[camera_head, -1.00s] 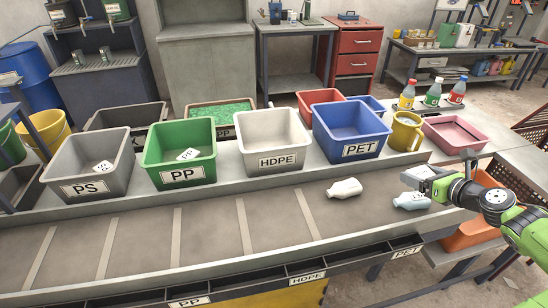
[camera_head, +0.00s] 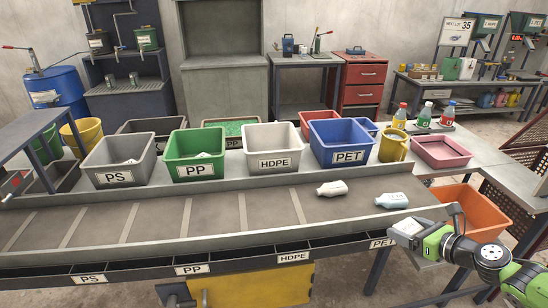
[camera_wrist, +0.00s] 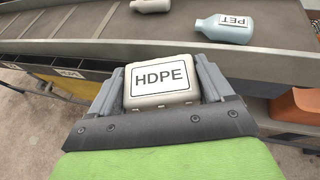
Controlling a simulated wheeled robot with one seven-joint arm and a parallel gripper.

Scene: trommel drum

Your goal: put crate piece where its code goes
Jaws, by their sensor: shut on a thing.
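My gripper (camera_wrist: 163,78) is shut on a white crate piece (camera_wrist: 160,75) with a black-on-white HDPE label facing the wrist camera. In the head view my gripper (camera_head: 418,238) holds the piece (camera_head: 404,230) off the belt's front right corner. The white bin (camera_head: 274,138) behind the belt is labelled HDPE. Grey PS (camera_head: 118,158), green PP (camera_head: 193,144) and blue PET (camera_head: 340,138) bins stand in the same row. The white bin's inside floor is hidden.
A white bottle (camera_head: 332,188) and a pale blue bottle (camera_head: 391,200) lie on the belt (camera_head: 215,215). The blue one reads PET in the wrist view (camera_wrist: 224,28). Labelled slots (camera_head: 240,262) run along the front edge. An orange crate (camera_head: 475,212) stands right of the belt.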

